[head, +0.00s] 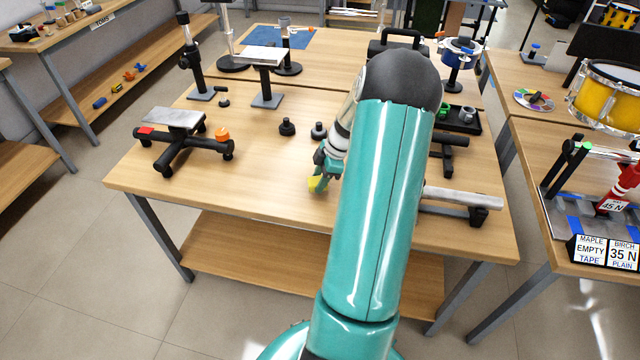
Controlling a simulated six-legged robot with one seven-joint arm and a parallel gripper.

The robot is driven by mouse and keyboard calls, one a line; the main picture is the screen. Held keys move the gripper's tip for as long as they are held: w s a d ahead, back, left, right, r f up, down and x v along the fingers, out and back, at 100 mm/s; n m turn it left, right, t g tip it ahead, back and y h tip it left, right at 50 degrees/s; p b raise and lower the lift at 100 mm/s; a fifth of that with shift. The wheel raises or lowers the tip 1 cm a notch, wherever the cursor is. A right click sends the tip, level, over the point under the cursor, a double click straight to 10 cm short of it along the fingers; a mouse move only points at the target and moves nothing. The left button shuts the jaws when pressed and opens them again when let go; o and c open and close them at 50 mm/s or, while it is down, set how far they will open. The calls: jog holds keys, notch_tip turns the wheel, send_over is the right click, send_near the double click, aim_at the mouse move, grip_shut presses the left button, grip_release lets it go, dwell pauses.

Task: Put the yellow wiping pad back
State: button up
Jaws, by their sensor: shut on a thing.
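The yellow wiping pad (314,184) shows as a small yellow patch low over the middle of the wooden table (250,180). My gripper (319,176) is shut on it, left of my teal arm. Most of the pad and the fingertips are small or hidden, so I cannot tell whether the pad touches the table top. I cannot make out the pad's own place from this view; my arm hides part of the table.
A black stand with a grey plate (172,118) and an orange knob (222,133) stands at the table's left. Two black knobs (287,127) are behind my gripper. A black tray (462,118) and a grey bar (460,197) are at right. The front left table top is clear.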

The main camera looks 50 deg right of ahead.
jog(key=shift+f, duration=1.1)
jog(key=o, duration=0.9)
jog(key=shift+f, duration=0.1)
jog(key=shift+o, duration=0.2)
